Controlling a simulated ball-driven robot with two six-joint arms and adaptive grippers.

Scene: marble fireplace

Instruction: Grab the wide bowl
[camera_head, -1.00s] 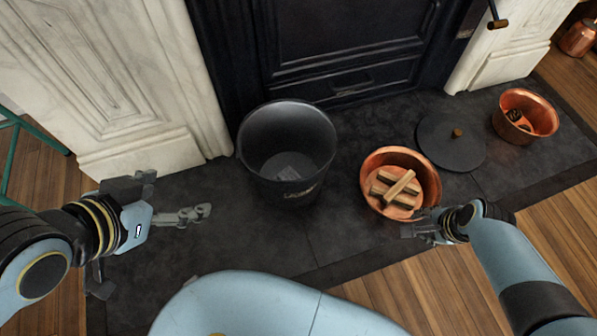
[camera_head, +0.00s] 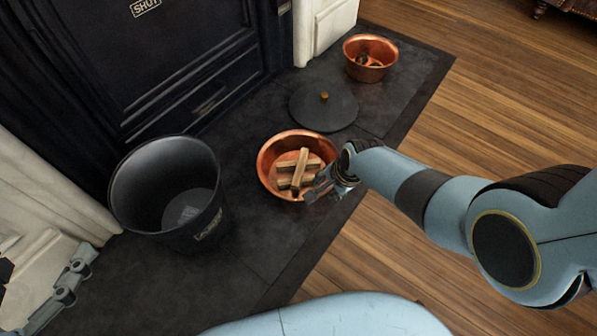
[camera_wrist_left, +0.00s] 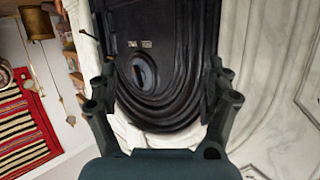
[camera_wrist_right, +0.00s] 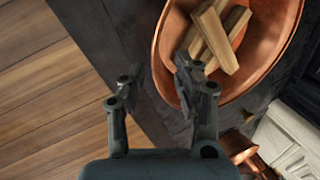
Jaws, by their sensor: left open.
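The nearer copper bowl (camera_head: 265,168), wide and round with a flared rim, sits on the dark hearth and holds several split wood sticks (camera_head: 299,172). My right gripper (camera_head: 318,187) is at its near right rim. In the right wrist view the bowl (camera_wrist_right: 284,58) fills the upper right. My right gripper (camera_wrist_right: 156,86) is open there, one finger over the rim and the other outside it; I cannot tell whether they touch it. My left gripper (camera_head: 62,290) is at the left edge, partly out of frame, and open and empty in the left wrist view (camera_wrist_left: 160,88).
A black bucket (camera_head: 135,195) stands left of the bowl. A dark round lid (camera_head: 318,108) with a knob lies behind it. A smaller-looking copper bowl (camera_head: 355,65) stands farther back. The wooden floor (camera_head: 470,130) to the right is clear.

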